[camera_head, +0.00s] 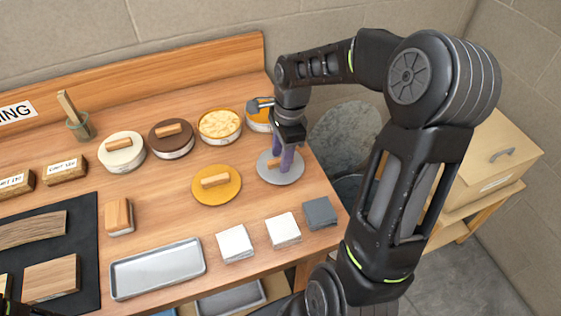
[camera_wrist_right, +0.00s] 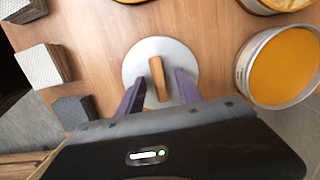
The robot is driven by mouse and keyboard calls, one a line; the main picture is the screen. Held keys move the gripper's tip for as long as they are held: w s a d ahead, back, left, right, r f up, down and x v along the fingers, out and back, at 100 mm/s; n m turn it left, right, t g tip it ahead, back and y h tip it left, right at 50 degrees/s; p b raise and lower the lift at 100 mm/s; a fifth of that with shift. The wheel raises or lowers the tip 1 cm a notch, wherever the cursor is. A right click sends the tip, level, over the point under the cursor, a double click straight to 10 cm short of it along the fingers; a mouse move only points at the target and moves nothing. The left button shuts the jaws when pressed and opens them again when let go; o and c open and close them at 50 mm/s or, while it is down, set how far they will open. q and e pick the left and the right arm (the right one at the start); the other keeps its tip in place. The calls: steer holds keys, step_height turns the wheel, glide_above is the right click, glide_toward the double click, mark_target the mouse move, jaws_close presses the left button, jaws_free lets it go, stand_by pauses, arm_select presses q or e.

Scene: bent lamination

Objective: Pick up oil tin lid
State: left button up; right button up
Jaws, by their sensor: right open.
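A round grey lid (camera_head: 287,176) with a wooden bar handle lies flat on the table; it also shows in the right wrist view (camera_wrist_right: 133,66). No lettering on it can be read, so I cannot confirm that it is the oil tin lid. My right gripper (camera_head: 285,163) is open above this lid, pointing down. In the wrist view its purple fingers (camera_wrist_right: 158,88) stand on either side of the handle (camera_wrist_right: 157,78), with gaps visible. An open tin of orange contents (camera_wrist_right: 284,66) stands close by; in the head view my right arm partly hides it (camera_head: 257,124).
A yellow lid (camera_head: 216,196) lies left of the grey lid. An open tin (camera_head: 220,143) and two lidded tins (camera_head: 122,167) (camera_head: 171,154) stand behind.

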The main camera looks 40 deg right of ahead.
stand_by(0.6)
jaws_close()
stand_by(0.4)
